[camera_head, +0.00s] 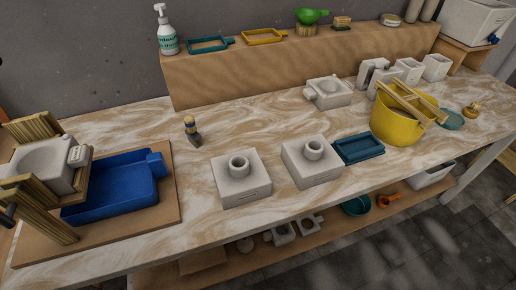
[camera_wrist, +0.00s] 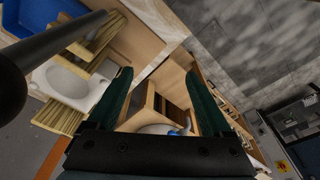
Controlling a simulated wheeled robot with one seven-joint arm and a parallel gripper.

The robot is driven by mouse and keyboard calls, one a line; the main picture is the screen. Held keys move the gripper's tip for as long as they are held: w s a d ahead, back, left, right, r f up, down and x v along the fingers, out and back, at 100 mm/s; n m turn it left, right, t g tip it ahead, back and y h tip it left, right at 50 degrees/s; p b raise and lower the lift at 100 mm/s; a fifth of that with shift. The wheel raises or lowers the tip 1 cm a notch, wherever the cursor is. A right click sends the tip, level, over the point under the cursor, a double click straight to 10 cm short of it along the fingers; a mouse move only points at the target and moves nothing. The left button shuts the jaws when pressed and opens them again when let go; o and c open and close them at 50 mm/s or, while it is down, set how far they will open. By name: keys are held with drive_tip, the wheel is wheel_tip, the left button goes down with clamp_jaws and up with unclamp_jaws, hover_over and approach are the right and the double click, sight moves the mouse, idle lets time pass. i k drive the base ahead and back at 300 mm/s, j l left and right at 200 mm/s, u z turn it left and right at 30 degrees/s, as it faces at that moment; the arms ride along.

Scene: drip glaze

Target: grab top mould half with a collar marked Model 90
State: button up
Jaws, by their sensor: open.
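Two white plaster mould blocks with a round collar on top stand on the marbled table in the head view. One block (camera_head: 240,188) is left of centre and the other block (camera_head: 318,170) is just to its right. Each has a small marking on its front face, too small to read, so I cannot tell which is Model 90. My gripper (camera_wrist: 160,73) is open and empty in the wrist view, with two dark green fingers apart. Neither collared block shows between or near the fingers there.
A blue tray (camera_head: 112,190) and a white mould (camera_head: 42,165) between wooden slats fill the table's left end. A small brush-like tool (camera_head: 192,130) stands behind the blocks. A teal tray (camera_head: 358,149) and yellow bucket (camera_head: 397,124) are close on the right. Table front is clear.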

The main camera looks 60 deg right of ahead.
sight(241, 177)
drive_tip(key=k+j+z, duration=0.2)
drive_tip(key=k+j, duration=0.35)
drive_tip(key=k+z, duration=0.1)
drive_tip(key=z, duration=2.1)
drive_tip(key=l+u, duration=0.15)
drive_tip(key=u, duration=1.5)
drive_tip(key=k+l+u, duration=0.15)
drive_tip(key=u, duration=0.25)
drive_tip(key=k+l+u, duration=0.15)
drive_tip(key=u, duration=0.2)
drive_tip(key=k+l+u, duration=0.15)
drive_tip(key=u, duration=0.25)
drive_tip(key=k+u, duration=0.25)
drive_tip(key=u, duration=0.15)
drive_tip(key=k+j+u, duration=0.1)
drive_tip(key=k+u, duration=0.2)
drive_tip(key=k, duration=0.65)
